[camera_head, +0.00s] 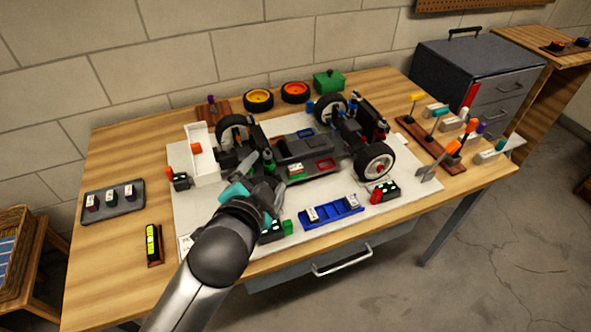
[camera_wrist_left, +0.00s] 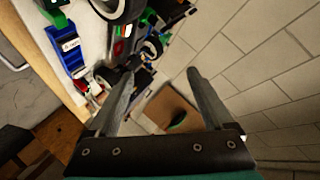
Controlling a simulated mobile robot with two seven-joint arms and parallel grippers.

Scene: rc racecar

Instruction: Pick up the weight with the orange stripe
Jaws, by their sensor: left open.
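Small weights with coloured ends stand on a dark grey tray (camera_head: 113,213) at the left of the table. Two more white-topped weights, a left one (camera_head: 312,214) and a right one (camera_head: 350,203), sit in a blue tray (camera_head: 333,217) at the front. The stripes are too small to tell which one is orange. My left gripper (camera_head: 274,178) is over the white mat by the near side of the car, left of the blue tray. In the left wrist view its fingers (camera_wrist_left: 160,95) are apart with nothing between them. The blue tray (camera_wrist_left: 73,62) shows at upper left there.
The RC car chassis (camera_head: 300,155) fills the middle of the white mat. A tool rack (camera_head: 432,146) stands at the right. Yellow (camera_head: 258,99) and orange (camera_head: 295,92) wheels and a green box (camera_head: 329,81) lie at the back. Bare table lies around the grey tray.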

